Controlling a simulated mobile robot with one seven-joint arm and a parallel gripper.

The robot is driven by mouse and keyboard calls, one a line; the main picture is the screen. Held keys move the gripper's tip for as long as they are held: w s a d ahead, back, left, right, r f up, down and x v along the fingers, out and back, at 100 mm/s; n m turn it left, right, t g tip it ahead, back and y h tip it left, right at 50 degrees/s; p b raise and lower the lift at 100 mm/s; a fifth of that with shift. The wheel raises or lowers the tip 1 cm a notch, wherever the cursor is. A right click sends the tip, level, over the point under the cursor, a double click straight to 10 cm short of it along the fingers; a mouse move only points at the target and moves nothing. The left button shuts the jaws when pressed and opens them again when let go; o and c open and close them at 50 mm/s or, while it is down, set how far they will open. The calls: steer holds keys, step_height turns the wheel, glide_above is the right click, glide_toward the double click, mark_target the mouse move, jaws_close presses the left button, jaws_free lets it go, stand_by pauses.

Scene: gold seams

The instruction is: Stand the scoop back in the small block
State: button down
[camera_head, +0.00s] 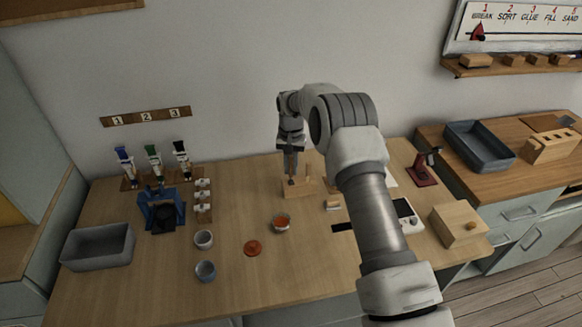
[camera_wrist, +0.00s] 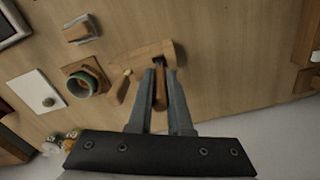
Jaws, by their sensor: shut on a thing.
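My gripper (camera_head: 291,172) points down at the small wooden block (camera_head: 298,190) near the back of the table. In the wrist view, the gripper (camera_wrist: 161,76) is shut on the scoop's brown handle (camera_wrist: 160,94), which shows between the two fingers. The small block (camera_wrist: 142,57) lies just past the fingertips there, with a dark spot close to the scoop's far end. The scoop's lower end is mostly hidden, so I cannot tell whether it is inside the block or just above it.
A bowl with orange contents (camera_head: 281,223) and a red-brown disc (camera_head: 253,248) lie in front. Grey cups (camera_head: 205,270), a blue stand (camera_head: 162,212) and a grey bin (camera_head: 98,247) are left. A wooden box (camera_head: 460,225) is right. The table's front middle is clear.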

mark_target(291, 177)
steer(key=shift+f+b, duration=0.85)
steer(key=shift+f, duration=0.25)
stand_by(0.6)
steer(key=shift+f, duration=0.35)
steer(key=shift+f+b, duration=0.55)
steer(key=shift+b, duration=0.25)
stand_by(0.6)
steer(key=c, duration=0.8)
jaws_free()
steer(key=shift+o, duration=0.2)
steer(key=shift+r, duration=0.1)
steer(key=shift+r+p, duration=1.15)
steer(key=shift+r, duration=1.3)
